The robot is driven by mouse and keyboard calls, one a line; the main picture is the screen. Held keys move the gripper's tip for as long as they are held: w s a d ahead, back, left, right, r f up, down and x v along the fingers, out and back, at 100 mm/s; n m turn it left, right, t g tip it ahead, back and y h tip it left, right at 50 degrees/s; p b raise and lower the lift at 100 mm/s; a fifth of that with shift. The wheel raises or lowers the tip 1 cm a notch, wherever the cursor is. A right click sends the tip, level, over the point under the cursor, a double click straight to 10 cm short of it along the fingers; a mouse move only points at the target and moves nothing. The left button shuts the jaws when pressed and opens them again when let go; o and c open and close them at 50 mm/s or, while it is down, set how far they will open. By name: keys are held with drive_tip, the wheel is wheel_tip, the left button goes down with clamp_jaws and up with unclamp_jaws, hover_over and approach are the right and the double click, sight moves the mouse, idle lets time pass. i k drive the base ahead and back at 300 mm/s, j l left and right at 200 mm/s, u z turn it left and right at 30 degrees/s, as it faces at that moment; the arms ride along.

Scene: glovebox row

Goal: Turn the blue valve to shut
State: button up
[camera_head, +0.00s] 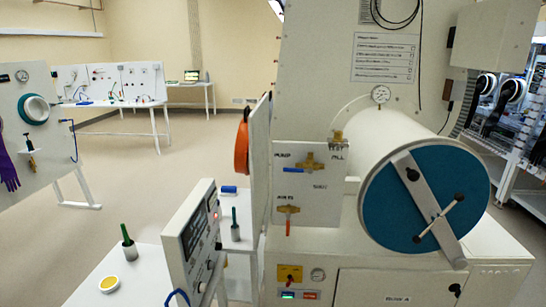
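A white valve panel (300,205) stands left of the big cylinder. On it are an upper brass valve (312,163) near a "PUMP" label and a lower brass valve (288,210) with an orange-red handle hanging down. A small brass fitting (337,137) sits at the panel's top right, near a "TEST" and "FILL" label. The word "SHUT" seems to stand between the two valves, but it is too small to be sure. My gripper is not in view.
The white cylinder (397,135) has a teal round door (385,205) with a grey crossbar (425,195), under a pressure gauge (380,95). A tilted control box (190,240) and a white table (85,295) stand front left. Open floor (125,190) lies left of centre.

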sight(309, 171)
drive_tip(key=i+j, duration=0.8)
drive_tip(key=k+j+u, duration=0.05)
drive_tip(key=j, duration=0.05)
